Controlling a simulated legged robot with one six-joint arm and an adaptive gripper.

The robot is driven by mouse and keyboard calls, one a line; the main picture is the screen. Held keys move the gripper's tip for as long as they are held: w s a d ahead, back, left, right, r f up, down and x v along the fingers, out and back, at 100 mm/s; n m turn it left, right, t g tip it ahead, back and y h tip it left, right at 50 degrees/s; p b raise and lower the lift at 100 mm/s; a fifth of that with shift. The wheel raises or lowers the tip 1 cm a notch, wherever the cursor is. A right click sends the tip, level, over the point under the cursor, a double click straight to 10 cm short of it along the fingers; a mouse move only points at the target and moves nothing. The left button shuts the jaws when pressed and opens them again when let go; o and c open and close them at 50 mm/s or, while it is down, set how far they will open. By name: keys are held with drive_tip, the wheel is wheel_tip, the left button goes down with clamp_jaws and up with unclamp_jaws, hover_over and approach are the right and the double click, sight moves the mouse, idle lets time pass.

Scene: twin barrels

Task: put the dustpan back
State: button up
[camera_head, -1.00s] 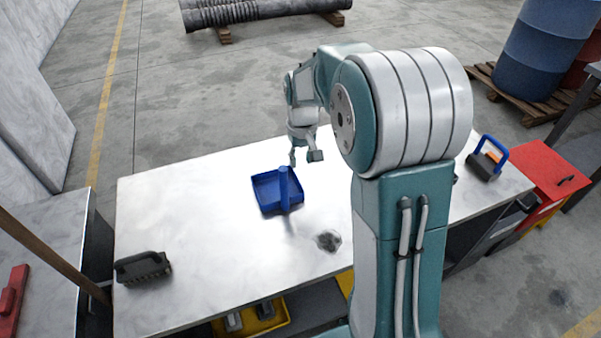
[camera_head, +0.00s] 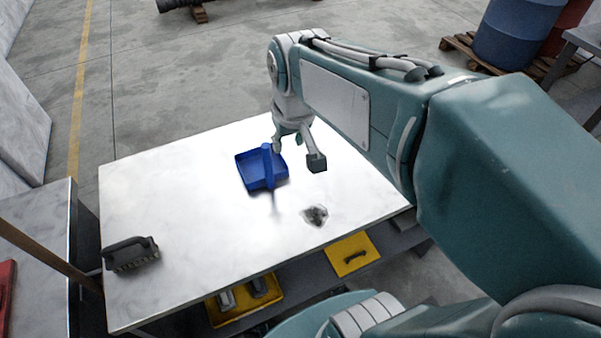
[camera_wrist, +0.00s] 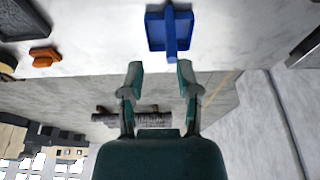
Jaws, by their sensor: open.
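In the wrist view the dustpan (camera_wrist: 155,30) is beyond my fingertips, a little to the right of the middle of the gap. My gripper (camera_head: 296,153) is open and empty, close to the dustpan's right side in the head view. It is apart from the dustpan in the wrist view (camera_wrist: 160,72). The exact height of the fingers over the table is hard to tell.
Yellow bins (camera_head: 245,300) sit below. Barrels on a pallet (camera_head: 512,62) stand at the back right. The table's front middle is clear.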

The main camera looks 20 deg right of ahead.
drive_tip(key=s+a+t, duration=0.1)
drive_tip(key=s+t, duration=0.1)
drive_tip(key=s, duration=0.8)
drive_tip(key=shift+a, duration=0.4)
